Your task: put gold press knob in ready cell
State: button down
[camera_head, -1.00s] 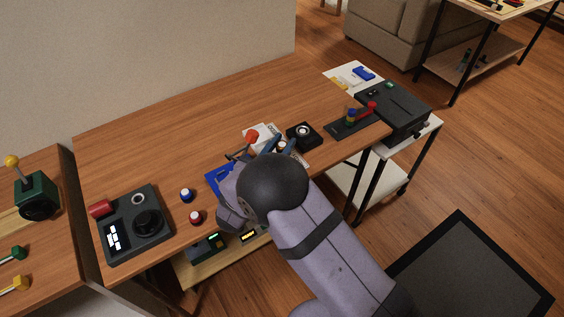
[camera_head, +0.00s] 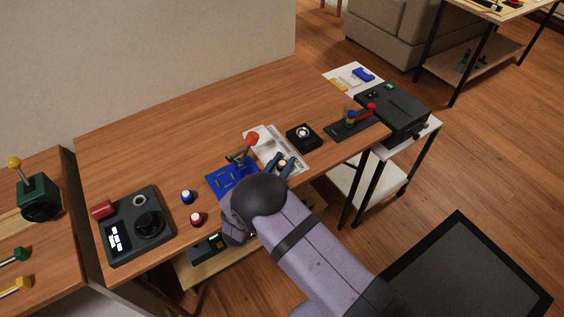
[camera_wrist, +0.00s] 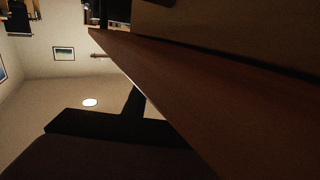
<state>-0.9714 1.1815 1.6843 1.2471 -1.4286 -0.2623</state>
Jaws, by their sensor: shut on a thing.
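My gripper (camera_head: 283,165) is shut on a small pale-topped knob (camera_head: 282,163), apparently the gold press knob, though its gold colour is hard to make out. The fingers stand on either side of it, over the front part of a white printed sheet (camera_head: 262,137). I cannot tell whether the knob touches the sheet. No label reading "ready" is legible, so I cannot tell which cell that is. The wrist view shows a dark part of my gripper (camera_wrist: 110,124) beside the wooden table edge; the knob does not show there.
A black box with a round button (camera_head: 303,133) stands behind right. The table's back is clear.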

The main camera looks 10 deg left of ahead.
jog(key=shift+s+d+f+b, duration=0.15)
jog(key=shift+f+b, duration=0.5)
jog(key=shift+f, duration=0.05)
jog(key=c, duration=1.4)
grip_release()
jog(key=shift+f, duration=0.15)
jog(key=shift+c, duration=0.2)
jog(key=shift+d, duration=0.1)
jog(key=shift+r, duration=0.2)
jog(key=shift+r+p, duration=0.55)
jog(key=shift+p, duration=0.25)
jog(key=b+v, duration=0.1)
jog(key=v, duration=0.3)
jog(key=b+v, duration=0.1)
jog(key=v, duration=0.3)
jog(key=b+v, duration=0.1)
jog(key=v, duration=0.3)
jog(key=shift+a+r, duration=0.1)
jog(key=shift+a, duration=0.15)
